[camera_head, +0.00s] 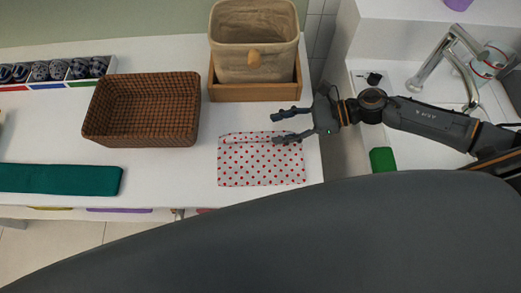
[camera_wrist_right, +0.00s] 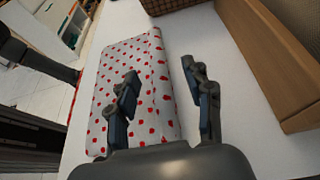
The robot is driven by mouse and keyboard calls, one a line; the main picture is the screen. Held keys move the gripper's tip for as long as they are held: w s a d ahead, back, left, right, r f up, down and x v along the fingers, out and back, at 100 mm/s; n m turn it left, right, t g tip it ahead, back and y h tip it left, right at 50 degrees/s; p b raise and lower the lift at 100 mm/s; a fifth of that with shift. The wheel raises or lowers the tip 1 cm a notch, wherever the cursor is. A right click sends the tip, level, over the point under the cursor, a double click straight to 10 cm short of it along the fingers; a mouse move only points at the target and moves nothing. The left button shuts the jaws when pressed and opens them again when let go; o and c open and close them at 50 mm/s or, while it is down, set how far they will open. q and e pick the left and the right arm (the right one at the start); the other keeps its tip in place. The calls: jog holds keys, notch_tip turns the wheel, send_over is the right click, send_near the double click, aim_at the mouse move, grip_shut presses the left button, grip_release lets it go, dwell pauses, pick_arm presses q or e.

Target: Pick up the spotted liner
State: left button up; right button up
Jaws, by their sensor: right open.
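The spotted liner (camera_head: 260,165) is a flat, folded white cloth with red dots. It lies on the white counter, and its folded edge faces the back. My right gripper (camera_head: 283,126) reaches in from the right over the back edge of the liner, its fingers apart and empty. In the right wrist view the liner (camera_wrist_right: 140,85) runs under and beyond my right gripper (camera_wrist_right: 160,85). One finger is over the cloth and the other is over bare counter beyond the folded edge. The height of the fingers above the cloth is hard to tell. My left gripper is not in view.
An empty brown woven basket (camera_head: 143,108) stands left of the liner. A beige fabric bin (camera_head: 254,45) sits in a wooden tray (camera_head: 255,93) behind it. A green folded cloth (camera_head: 60,179) lies at the left. A sink with a faucet (camera_head: 440,60) is at the right.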

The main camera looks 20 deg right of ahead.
aim_at(263, 134)
jog(key=shift+a+p, duration=0.35)
jog(key=shift+a, duration=0.15)
jog(key=p+x, duration=0.1)
jog(key=x, duration=0.2)
jog(key=shift+s+a+f+p, duration=0.1)
jog(key=shift+a+f+p, duration=0.05)
jog(key=shift+a+p, duration=0.2)
jog(key=shift+a+f, duration=0.25)
jog(key=shift+c, duration=0.2)
grip_shut()
